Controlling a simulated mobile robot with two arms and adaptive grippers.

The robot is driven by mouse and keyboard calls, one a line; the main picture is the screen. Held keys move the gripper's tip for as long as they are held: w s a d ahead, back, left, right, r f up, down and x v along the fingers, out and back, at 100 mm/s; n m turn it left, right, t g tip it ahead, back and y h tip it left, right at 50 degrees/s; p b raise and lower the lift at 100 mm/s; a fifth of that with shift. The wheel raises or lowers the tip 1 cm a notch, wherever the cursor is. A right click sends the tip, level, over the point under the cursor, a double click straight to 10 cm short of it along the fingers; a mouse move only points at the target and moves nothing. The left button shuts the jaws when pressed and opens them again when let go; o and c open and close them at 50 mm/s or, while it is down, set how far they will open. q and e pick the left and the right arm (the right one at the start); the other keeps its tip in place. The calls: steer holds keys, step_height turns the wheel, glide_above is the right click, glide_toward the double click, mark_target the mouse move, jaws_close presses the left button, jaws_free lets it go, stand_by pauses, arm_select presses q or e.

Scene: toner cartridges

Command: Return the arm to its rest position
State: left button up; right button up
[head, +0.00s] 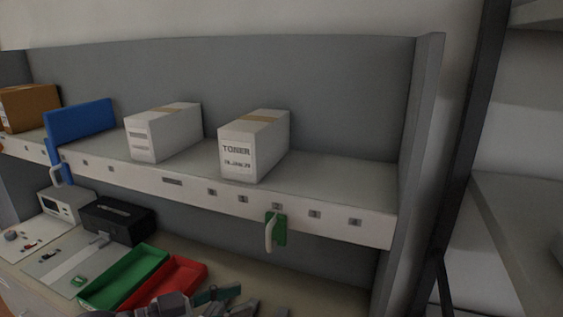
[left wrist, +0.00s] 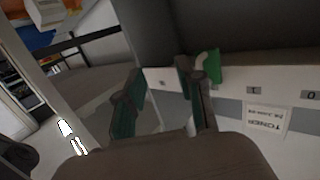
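My left gripper (head: 228,301) is at the bottom edge of the head view, in front of and below the shelf. In the left wrist view its two fingers (left wrist: 162,82) stand apart with nothing between them, so it is open and empty. A white toner box (head: 237,164) with a printed label stands on the shelf. A second white box (head: 141,141) stands to its left. The left wrist view shows an upside-down toner label (left wrist: 267,121). My right gripper is in neither view.
The shelf (head: 345,182) carries a blue divider (head: 80,121) and a brown box (head: 30,107). Below are a green tray (head: 122,275), a red tray (head: 180,280) and a black box (head: 118,219). A rack post (head: 468,130) stands at right.

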arm_select(q)
steer(key=s+d+f+n+y, duration=0.1)
steer(key=s+d+f+y, duration=0.15)
steer(key=f, duration=0.35)
steer(key=s+d+f+n+y, duration=0.2)
steer(key=f+y, duration=0.1)
steer(key=f, duration=0.3)
steer(key=s+a+f+n+g+y, duration=0.6)
steer(key=s+a+f+n+y, duration=0.15)
steer(key=s+a+f, duration=0.7)
step_height(320, 180, down, 26)
steer(key=m+b, duration=0.1)
steer(key=b, duration=0.2)
steer(key=s+a+f+g+b, duration=0.2)
steer(key=s+a+f, duration=0.1)
steer(key=s+f, duration=1.5)
step_height(320, 180, down, 3)
steer(key=shift+r+y, duration=0.2)
steer(key=shift+y, duration=0.2)
